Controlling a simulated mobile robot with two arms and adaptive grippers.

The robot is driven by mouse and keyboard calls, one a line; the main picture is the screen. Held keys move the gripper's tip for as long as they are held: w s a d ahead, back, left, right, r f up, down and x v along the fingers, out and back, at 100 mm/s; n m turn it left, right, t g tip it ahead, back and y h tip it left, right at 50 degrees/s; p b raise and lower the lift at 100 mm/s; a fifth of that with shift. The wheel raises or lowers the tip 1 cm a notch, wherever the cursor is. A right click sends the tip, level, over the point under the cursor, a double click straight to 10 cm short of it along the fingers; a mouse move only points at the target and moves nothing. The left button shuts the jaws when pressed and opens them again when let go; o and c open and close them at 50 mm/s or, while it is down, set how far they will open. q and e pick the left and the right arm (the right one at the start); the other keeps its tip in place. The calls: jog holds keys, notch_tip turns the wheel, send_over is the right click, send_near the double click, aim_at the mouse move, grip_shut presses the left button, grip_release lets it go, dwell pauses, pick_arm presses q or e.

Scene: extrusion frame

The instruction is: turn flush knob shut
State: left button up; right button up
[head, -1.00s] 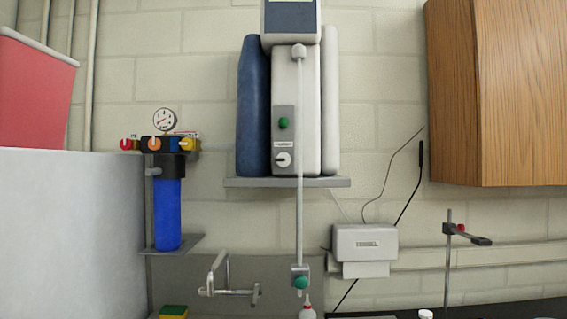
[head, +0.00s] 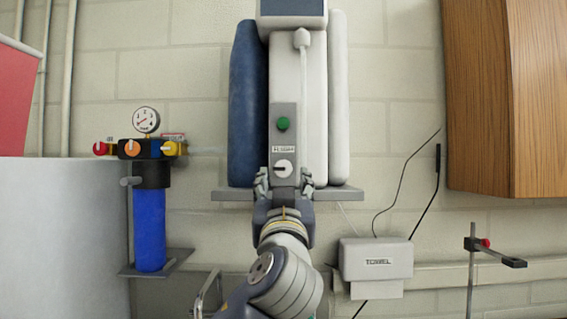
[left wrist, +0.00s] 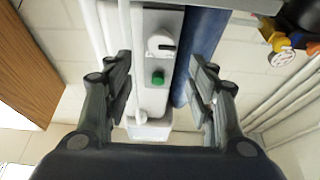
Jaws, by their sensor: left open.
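A white round knob (head: 283,168) with a dark pointer mark sits low on the grey panel (head: 284,110) of the white wall unit. Its mark points left in the head view. The label above it is too small to read surely. My left gripper (head: 284,184) is open, its fingers spread left and right just below the knob and in front of the unit. In the left wrist view the picture is turned over; the knob (left wrist: 160,43) shows beyond the open fingers (left wrist: 163,88), apart from them. My right gripper is not in view.
A green button (head: 283,124) is above the knob. A shelf (head: 340,194) carries the unit, flanked by a blue and a white cylinder. A filter with coloured knobs (head: 148,149) is at left, a towel dispenser (head: 376,259) lower right, a wooden cabinet (head: 480,95) at right.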

aim_at(283, 169)
pick_arm(q)
jog(key=p+x, duration=0.1)
jog(key=x, duration=0.3)
jog(key=shift+w+f, duration=0.15)
jog(key=shift+w, duration=0.05)
jog(key=p+x, duration=0.2)
jog(key=x, duration=0.1)
jog(key=shift+w, duration=0.3)
jog(key=shift+w+f, duration=0.15)
jog(key=c, duration=0.9)
jog(key=shift+c, duration=0.5)
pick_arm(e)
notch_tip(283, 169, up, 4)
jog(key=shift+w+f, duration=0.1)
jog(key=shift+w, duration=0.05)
